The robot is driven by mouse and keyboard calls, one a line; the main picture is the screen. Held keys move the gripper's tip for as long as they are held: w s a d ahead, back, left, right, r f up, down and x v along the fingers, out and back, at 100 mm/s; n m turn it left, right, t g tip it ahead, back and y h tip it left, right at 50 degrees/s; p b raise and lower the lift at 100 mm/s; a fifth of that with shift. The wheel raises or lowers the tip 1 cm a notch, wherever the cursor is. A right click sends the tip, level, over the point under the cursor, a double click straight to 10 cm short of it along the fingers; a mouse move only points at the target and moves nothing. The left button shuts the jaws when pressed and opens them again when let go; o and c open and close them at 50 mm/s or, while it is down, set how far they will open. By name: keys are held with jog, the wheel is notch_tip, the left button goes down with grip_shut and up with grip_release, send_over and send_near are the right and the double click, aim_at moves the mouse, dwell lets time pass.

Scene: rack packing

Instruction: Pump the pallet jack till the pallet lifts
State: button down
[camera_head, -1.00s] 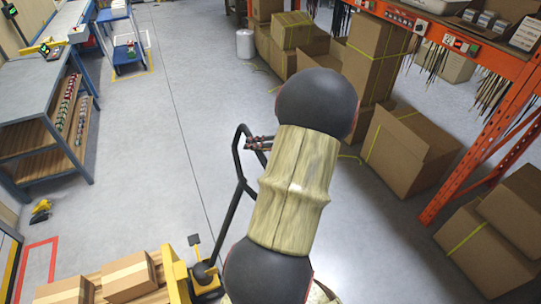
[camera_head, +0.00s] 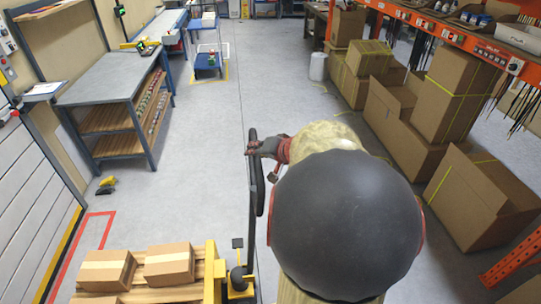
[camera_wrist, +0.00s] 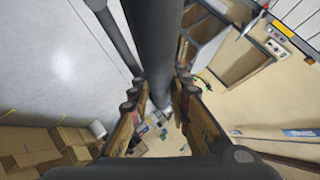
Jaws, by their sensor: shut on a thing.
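The pallet jack's black handle (camera_head: 254,190) rises nearly upright in the head view, left of my arm. My gripper (camera_head: 262,147) is shut on the handle near its top. In the wrist view the dark handle tube (camera_wrist: 154,45) runs between the fingers of my gripper (camera_wrist: 160,97). The yellow jack body (camera_head: 211,272) stands at the handle's foot, beside the wooden pallet (camera_head: 165,295). Cardboard boxes (camera_head: 168,265) sit on the pallet. My arm hides part of the jack's right side. The forks, and any gap under the pallet, cannot be made out.
A grey workbench (camera_head: 110,82) with shelves stands at the left. Large cardboard boxes (camera_head: 480,195) and an orange rack (camera_head: 450,32) line the right. A yellow-black object (camera_head: 106,185) lies on the floor near red tape. The middle aisle is clear.

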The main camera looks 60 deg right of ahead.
jog(key=shift+w+a, duration=0.75)
jog(key=shift+w, duration=0.1)
jog(key=c, duration=1.7)
grip_release()
jog(key=shift+o, duration=0.2)
notch_tip(320, 180, up, 10)
